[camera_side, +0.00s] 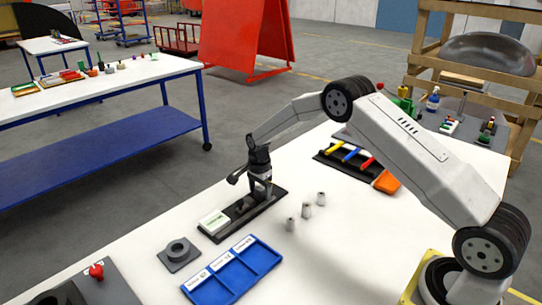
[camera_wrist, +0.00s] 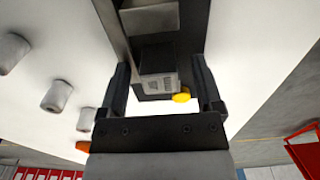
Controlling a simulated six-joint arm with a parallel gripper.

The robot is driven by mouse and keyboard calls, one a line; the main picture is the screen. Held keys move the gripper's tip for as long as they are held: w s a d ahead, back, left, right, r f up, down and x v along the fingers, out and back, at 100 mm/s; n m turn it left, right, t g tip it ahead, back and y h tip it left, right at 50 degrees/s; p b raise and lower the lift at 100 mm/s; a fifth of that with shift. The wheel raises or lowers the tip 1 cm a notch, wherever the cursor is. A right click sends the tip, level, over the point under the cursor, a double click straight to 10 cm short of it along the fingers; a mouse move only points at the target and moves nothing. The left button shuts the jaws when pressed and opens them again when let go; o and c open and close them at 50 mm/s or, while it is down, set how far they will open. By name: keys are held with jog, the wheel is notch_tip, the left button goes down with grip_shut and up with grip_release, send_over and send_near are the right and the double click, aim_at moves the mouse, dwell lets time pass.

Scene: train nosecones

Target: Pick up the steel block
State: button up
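A dark grey block with a lighter, marked end face (camera_wrist: 158,84) lies in a long black holder (camera_wrist: 113,20) in the wrist view; I take it as the steel block. My gripper (camera_wrist: 160,66) is open, with its two fingers spread to either side of the block and apart from it. In the side view my gripper (camera_side: 262,192) points down over the black holder (camera_side: 272,204) and hides part of it. Whether the fingertips reach down beside the block is hard to tell. A white and green box (camera_side: 213,222) sits at the holder's near left end.
Several items share the white table: three grey cylinders (camera_side: 306,211) right of the holder, a blue compartment tray (camera_side: 232,270) in front, a dark block with a round hole (camera_side: 178,254), and a black tray with coloured bars (camera_side: 348,155) behind. A yellow piece (camera_wrist: 181,97) shows near the block.

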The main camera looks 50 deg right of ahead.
grip_shut()
jog(key=shift+r, duration=0.1)
jog(key=shift+r, duration=0.8)
jog(key=s+a+r, duration=0.1)
jog(key=s+r, duration=1)
jog(key=s, duration=0.3)
jog(key=shift+a+r, duration=0.15)
jog(key=shift+a, duration=0.2)
